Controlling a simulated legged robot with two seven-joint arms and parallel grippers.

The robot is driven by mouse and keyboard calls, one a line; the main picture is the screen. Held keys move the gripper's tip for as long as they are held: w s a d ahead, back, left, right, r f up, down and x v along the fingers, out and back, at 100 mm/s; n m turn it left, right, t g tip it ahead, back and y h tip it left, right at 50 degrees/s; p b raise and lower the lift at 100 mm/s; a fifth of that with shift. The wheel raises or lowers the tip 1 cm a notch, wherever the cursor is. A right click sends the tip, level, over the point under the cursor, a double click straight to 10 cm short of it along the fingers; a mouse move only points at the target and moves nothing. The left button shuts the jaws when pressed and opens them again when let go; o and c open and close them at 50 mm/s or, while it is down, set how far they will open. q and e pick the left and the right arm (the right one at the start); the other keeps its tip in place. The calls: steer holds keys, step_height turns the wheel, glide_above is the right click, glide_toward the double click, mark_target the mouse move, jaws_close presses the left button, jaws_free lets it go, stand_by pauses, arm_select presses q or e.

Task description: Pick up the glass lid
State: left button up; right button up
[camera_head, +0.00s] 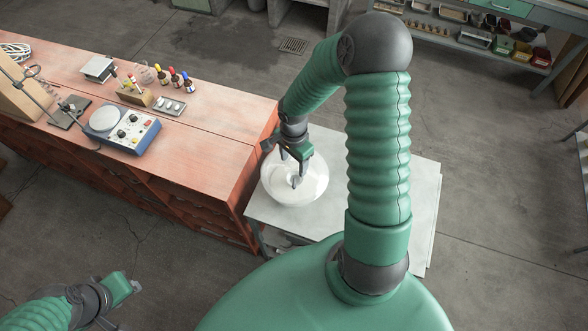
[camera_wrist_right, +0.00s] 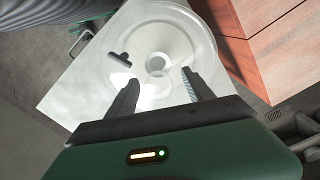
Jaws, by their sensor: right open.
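The glass lid (camera_head: 311,187) is a round, clear, whitish disc on a pale table, beside the red bench. In the right wrist view the glass lid (camera_wrist_right: 188,30) shows wide rings and a round central knob (camera_wrist_right: 157,64). My right gripper (camera_head: 296,178) is over the lid and hides part of it. In the wrist view my right gripper (camera_wrist_right: 160,86) is open, with the knob showing beyond and between its fingertips. I cannot tell how high the fingers are above the knob. My left gripper (camera_head: 130,284) is at the lower left, away from the lid.
The pale table (camera_head: 400,180) has free room right of the lid. The red bench (camera_head: 200,150) adjoins it at left and holds a blue hotplate (camera_head: 131,133), dropper bottles (camera_head: 188,86), a small tray (camera_head: 170,106) and a stand (camera_head: 68,110).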

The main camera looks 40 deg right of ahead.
steer(key=shift+s+a+r, duration=0.1)
steer(key=shift+a, duration=0.1)
steer(key=c, duration=0.4)
steer(key=shift+d, duration=0.25)
jaws_close()
stand_by(0.4)
